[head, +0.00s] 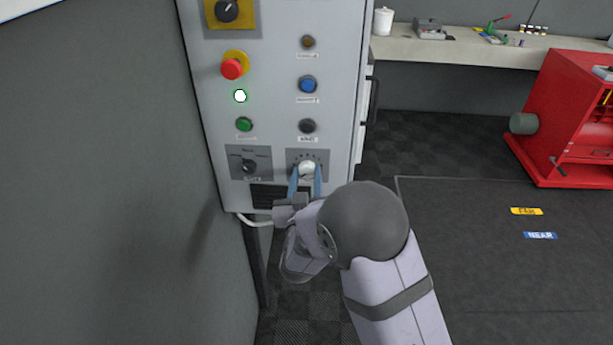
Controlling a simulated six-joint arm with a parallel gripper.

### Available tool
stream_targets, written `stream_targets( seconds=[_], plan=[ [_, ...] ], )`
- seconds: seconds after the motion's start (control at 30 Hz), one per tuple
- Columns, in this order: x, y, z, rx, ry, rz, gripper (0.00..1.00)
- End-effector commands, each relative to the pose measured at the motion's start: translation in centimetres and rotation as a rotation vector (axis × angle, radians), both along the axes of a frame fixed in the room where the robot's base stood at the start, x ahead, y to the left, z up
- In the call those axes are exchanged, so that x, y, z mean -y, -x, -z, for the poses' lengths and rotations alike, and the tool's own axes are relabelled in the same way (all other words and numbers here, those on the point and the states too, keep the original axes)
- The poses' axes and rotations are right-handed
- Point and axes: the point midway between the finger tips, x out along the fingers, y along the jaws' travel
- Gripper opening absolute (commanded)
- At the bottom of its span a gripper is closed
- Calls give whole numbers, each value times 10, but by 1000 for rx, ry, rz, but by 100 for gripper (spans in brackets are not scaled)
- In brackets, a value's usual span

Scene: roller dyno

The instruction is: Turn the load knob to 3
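The load knob (307,168) is a pale round knob on a grey plate with a scale around it, low on the right side of the light grey control cabinet (276,60). My gripper (305,179) is at this knob, with one blue finger on its left side and one on its right. The fingers look closed in on the knob, but contact is hard to confirm at this size. The scale figures and the knob's pointer are too small to read.
A dark selector knob (248,166) sits just left on its own plate. Above are a green button (244,124), a black button (307,126), a blue button (308,85) and a red emergency stop (232,68). A vent (277,197) lies below. A wall stands close on the left.

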Motion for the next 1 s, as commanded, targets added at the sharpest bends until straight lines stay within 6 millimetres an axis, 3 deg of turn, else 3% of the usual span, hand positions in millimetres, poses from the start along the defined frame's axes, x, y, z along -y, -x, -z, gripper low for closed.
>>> stream_targets(
  seconds=[0.47,1.0],
  plan=[
    [0,0,4,2,-124,1,12],
    [1,0,6,4,-603,0,12]
  ],
)
